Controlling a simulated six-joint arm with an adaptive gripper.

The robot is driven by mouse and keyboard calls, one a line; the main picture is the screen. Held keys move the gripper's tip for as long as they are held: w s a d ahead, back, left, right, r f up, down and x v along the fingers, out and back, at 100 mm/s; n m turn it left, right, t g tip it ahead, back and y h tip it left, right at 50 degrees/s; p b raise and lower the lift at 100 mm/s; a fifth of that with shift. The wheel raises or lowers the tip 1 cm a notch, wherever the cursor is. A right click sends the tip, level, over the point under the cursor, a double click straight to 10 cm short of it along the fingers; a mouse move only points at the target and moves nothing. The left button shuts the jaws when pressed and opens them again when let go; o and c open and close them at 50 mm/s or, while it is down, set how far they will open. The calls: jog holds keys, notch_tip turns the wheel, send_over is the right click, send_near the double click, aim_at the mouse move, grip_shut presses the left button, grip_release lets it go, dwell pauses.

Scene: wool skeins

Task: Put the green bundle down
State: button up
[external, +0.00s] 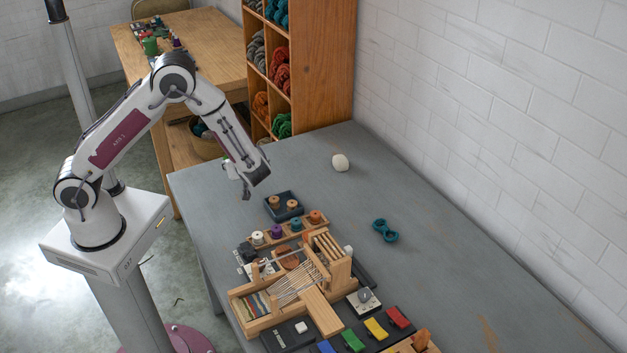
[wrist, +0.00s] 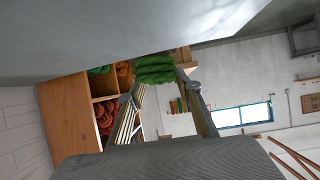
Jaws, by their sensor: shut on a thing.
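The green bundle (wrist: 155,70) is a thick, dark green wool skein. In the wrist view it sits between the two fingertips of my gripper (wrist: 158,84), which is shut on it. In the external view my gripper (external: 240,184) is up in the air near the back left of the grey table (external: 400,220).
A wooden shelf (external: 325,60) with coloured skeins stands behind the table. A loom (external: 300,280), a spool rack (external: 285,228) and coloured blocks crowd the front. A white ball (external: 340,162) and a teal skein (external: 385,231) lie on the right. Much of the right side is bare.

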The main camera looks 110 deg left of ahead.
jog(key=w+a+m, duration=0.1)
jog(key=a, duration=0.4)
jog(key=w+a+m+t+y, duration=0.1)
jog(key=w+a, duration=0.1)
jog(key=a, duration=0.4)
jog(key=w+a+f+t, duration=0.1)
jog(key=a, duration=0.5)
jog(key=shift+w+m+y, duration=0.2)
jog(key=shift+m+y, duration=0.2)
jog(key=w+a+r+m+t+y, duration=0.1)
jog(key=w+a+r+m+t, duration=0.2)
jog(key=a, duration=0.4)
jog(key=w+a+m+t, duration=0.35)
jog(key=w+a, duration=0.25)
jog(key=a, duration=0.2)
jog(key=w+r+m+t, duration=0.1)
jog(key=w+m+t, duration=0.2)
jog(key=w, duration=0.3)
jog(key=shift+w+d+t, duration=0.15)
jog(key=shift+d+t, duration=0.2)
jog(key=shift+t, duration=0.3)
jog(key=shift+m, duration=0.25)
jog(key=shift+f, duration=3.1)
